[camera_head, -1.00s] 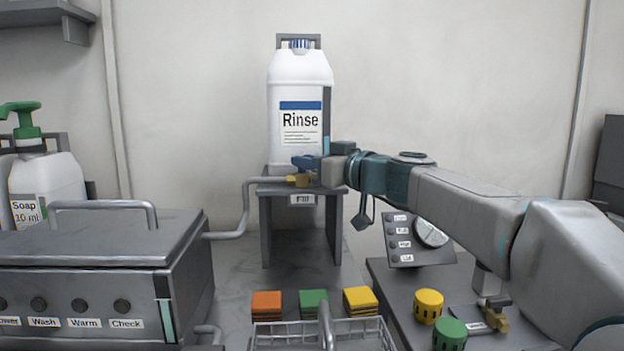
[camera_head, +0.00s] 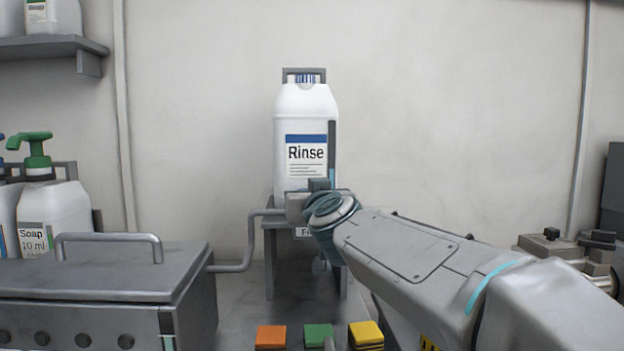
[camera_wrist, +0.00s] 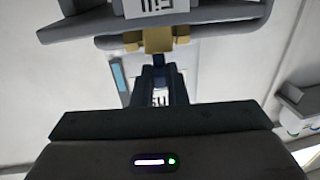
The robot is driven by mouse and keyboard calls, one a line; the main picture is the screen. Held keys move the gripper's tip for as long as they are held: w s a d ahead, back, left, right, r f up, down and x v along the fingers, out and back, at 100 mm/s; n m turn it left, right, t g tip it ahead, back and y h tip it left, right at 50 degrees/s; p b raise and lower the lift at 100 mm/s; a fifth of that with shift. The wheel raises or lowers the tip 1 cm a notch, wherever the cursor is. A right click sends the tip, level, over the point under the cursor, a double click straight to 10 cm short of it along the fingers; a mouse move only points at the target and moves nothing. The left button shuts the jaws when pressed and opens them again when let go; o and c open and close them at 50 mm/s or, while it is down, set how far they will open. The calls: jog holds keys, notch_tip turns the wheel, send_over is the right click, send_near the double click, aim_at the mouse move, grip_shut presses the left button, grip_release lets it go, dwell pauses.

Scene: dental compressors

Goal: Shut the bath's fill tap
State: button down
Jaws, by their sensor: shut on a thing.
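The brass fill tap (camera_wrist: 158,40) shows at the top of the wrist view, under the upside-down Fill label (camera_wrist: 156,6). Its narrow blue lever (camera_wrist: 158,60) runs from the brass body into my gripper (camera_wrist: 158,78), whose dark fingers are shut on it. In the head view my wrist covers the tap and the fingertips, so the lever's exact angle is hard to tell there. The white Rinse bottle (camera_head: 306,135) stands on the grey stand (camera_head: 269,262) behind my wrist. A grey pipe (camera_head: 240,262) leads from the stand to the lidded bath (camera_head: 110,272) at left.
Soap bottles (camera_head: 52,220) stand behind the bath at left. Orange (camera_head: 270,337), green (camera_head: 318,336) and yellow (camera_head: 365,333) stacked blocks lie in front of the stand. A wall shelf (camera_head: 45,48) is at upper left. The wall space above my arm is clear.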

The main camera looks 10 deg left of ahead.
jog(key=m+h+p, duration=0.1)
jog(key=p, duration=0.2)
jog(key=shift+a+r, duration=0.1)
jog(key=shift+a, duration=0.05)
jog(key=shift+f+m+t+h+p, duration=0.35)
jog(key=shift+h+p, duration=0.45)
jog(key=shift+p, duration=0.65)
jog(key=c, duration=1.4)
grip_release()
jog(key=shift+a, duration=0.1)
jog(key=shift+c, duration=0.2)
jog(key=shift+r, duration=0.1)
jog(key=shift+s, duration=0.15)
